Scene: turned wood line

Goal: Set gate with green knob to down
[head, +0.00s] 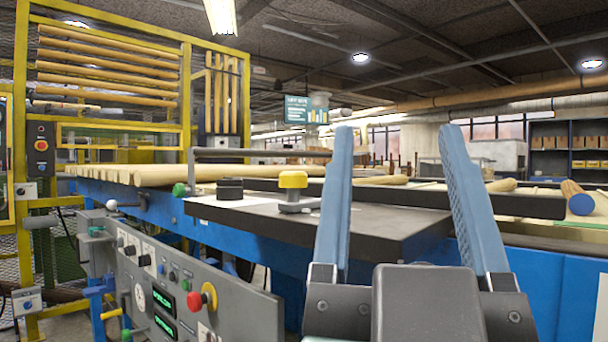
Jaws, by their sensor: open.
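A green ball knob (180,190) shows left of centre, at the near edge of the blue line. It sits by the lower left end of a grey bent bar (250,153), which rises there and runs level to the right above the wooden rods. I cannot tell for sure whether this bar is the knob's gate, nor its exact position. My gripper (398,132) is in the right foreground, its two blue fingers upright, wide apart and empty. It is well to the right of the green knob and apart from it.
A dark board (400,226) bearing a yellow-topped knob (293,180) and a black block (230,188) lies between my gripper and the green knob. A grey control panel (235,312) with a red knob stands front left. Wooden rods (210,172) lie on the line behind.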

